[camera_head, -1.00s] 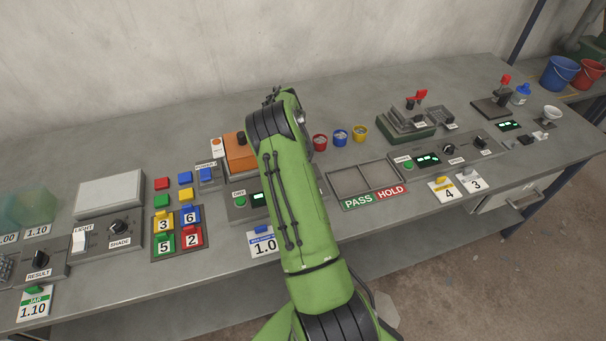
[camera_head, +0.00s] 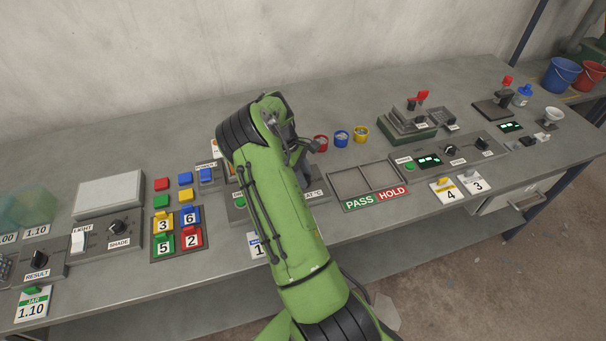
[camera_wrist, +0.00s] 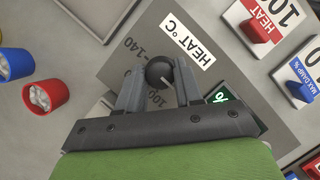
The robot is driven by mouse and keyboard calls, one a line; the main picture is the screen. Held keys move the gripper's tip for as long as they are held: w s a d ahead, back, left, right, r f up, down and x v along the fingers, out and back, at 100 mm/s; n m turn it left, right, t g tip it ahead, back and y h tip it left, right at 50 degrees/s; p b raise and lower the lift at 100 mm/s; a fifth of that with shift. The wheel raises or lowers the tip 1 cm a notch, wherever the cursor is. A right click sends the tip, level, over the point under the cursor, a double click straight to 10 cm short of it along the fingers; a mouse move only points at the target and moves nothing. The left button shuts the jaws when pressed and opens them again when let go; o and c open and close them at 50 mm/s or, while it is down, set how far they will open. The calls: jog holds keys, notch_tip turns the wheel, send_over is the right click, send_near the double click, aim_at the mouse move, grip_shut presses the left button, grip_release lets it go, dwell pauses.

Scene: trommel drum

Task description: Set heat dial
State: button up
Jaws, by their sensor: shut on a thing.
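The heat dial (camera_wrist: 159,71) is a dark round knob with a pale pointer line, in the wrist view. It sits on a grey panel beside the white "HEAT °C" label (camera_wrist: 188,41), with printed scale numbers on its left. My gripper (camera_wrist: 158,78) is shut on the dial, one finger on each side. In the head view my green arm hides the dial and most of its panel. Part of the heat label (camera_head: 312,193) shows just right of the arm.
A red HEAT card block (camera_wrist: 262,26) and a blue "MAX DAMP %" block (camera_wrist: 303,92) lie near the panel in the wrist view. Red (camera_head: 320,143), blue and yellow cups stand behind the arm. The PASS/HOLD tray (camera_head: 368,183) is to the right.

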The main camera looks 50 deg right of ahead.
jog(key=o, duration=1)
jog(key=shift+o, duration=0.2)
jog(key=shift+r, duration=0.1)
jog(key=p+v, duration=0.3)
jog(key=v, duration=1.2)
jog(key=shift+w+r+p, duration=0.25)
jog(key=shift+p, duration=0.05)
jog(key=shift+a, duration=0.1)
